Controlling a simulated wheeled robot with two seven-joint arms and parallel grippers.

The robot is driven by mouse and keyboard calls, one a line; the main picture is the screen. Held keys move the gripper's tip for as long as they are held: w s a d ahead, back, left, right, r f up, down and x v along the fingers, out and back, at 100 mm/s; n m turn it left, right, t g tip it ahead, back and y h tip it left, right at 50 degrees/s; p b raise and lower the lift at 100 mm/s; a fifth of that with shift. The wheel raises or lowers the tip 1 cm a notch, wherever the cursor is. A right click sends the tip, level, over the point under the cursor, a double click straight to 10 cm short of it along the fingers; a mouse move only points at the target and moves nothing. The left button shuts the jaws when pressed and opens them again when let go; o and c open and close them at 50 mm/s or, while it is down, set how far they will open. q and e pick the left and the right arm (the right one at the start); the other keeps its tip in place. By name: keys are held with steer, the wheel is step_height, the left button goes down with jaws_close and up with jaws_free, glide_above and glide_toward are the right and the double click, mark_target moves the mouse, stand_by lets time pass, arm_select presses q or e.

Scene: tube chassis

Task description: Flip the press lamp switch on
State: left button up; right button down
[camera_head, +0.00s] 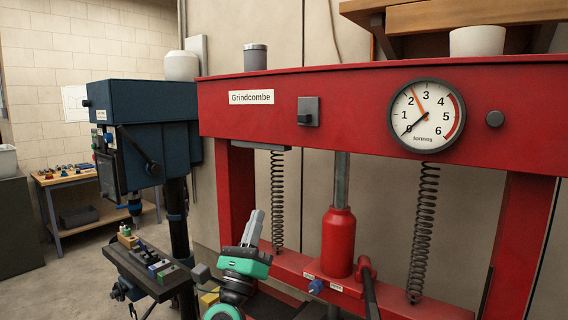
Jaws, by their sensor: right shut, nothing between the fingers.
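A small grey switch plate (309,105) with a dark lever (304,118) is mounted on the red press's upper beam (370,95), right of the "Grindcombe" label (251,97). The lever sits low on the plate; whether it is on or off is not clear. My right gripper (257,214), grey-fingered on a green and black wrist, is shut and empty. It points upward in front of the press, below and left of the switch in the picture, apart from it. My left gripper is not in view.
A round gauge (425,115) and dark knob (494,118) sit right on the beam. Springs (277,195) and a red jack (338,240) stand below it. A blue drill press (140,130) stands left. The area just before the switch looks clear.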

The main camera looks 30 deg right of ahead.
steer(key=s+d+r+m+g+h, duration=0.2)
steer(key=s+r+m+g+h, duration=0.1)
steer(key=r+m+g, duration=0.3)
steer(key=s+m, duration=0.1)
steer(key=m, duration=0.1)
steer(key=shift+s+d+m, duration=0.25)
steer(key=shift+s+m, duration=0.05)
steer(key=shift+s, duration=0.05)
steer(key=shift+w+r, duration=0.1)
steer(key=p, duration=0.7)
glide_toward(304, 118)
steer(key=w+d, duration=0.1)
steer(key=w+d+r, duration=0.1)
steer(key=d, duration=0.1)
steer(key=w+d, duration=0.1)
steer(key=d, duration=0.1)
steer(key=shift+d+r, duration=0.1)
steer(key=shift+r, duration=0.25)
steer(key=shift+r+p, duration=0.65)
steer(key=shift+r, duration=0.1)
steer(key=shift+r, duration=0.1)
